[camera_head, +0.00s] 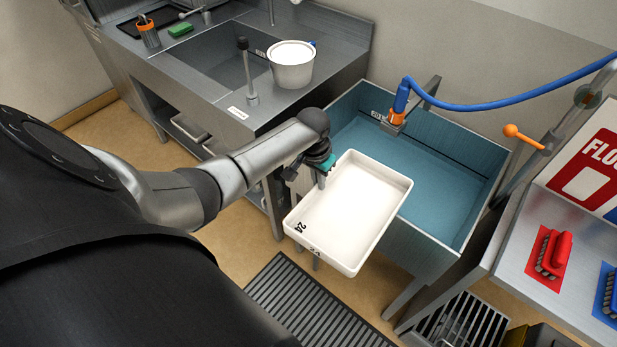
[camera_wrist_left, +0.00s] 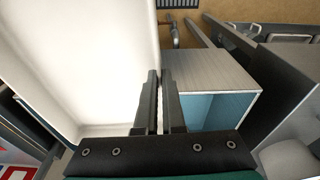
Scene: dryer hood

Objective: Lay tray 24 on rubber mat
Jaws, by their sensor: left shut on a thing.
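Tray 24 (camera_head: 350,215) is a white, shallow, rectangular tray with "24" on it, held in the air over the front left part of the blue basin. It looks empty. My left gripper (camera_head: 322,176) is shut on its rim on the left long side. In the left wrist view, the fingers (camera_wrist_left: 160,104) close on the edge of the tray (camera_wrist_left: 85,65). A flat black mat (camera_head: 140,20) lies on the steel counter at the upper left; a dark ribbed mat or grate (camera_head: 310,300) lies on the floor. I cannot tell which is the rubber mat. My right gripper is out of view.
The blue basin (camera_head: 445,175) has a blue hose nozzle (camera_head: 400,98) at its back. The steel counter holds a sink (camera_head: 215,65), a white bucket (camera_head: 291,66), a tap post (camera_head: 247,75), a green sponge (camera_head: 180,30) and an orange-rimmed cup (camera_head: 148,33). A shelf with brushes (camera_head: 555,255) stands right.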

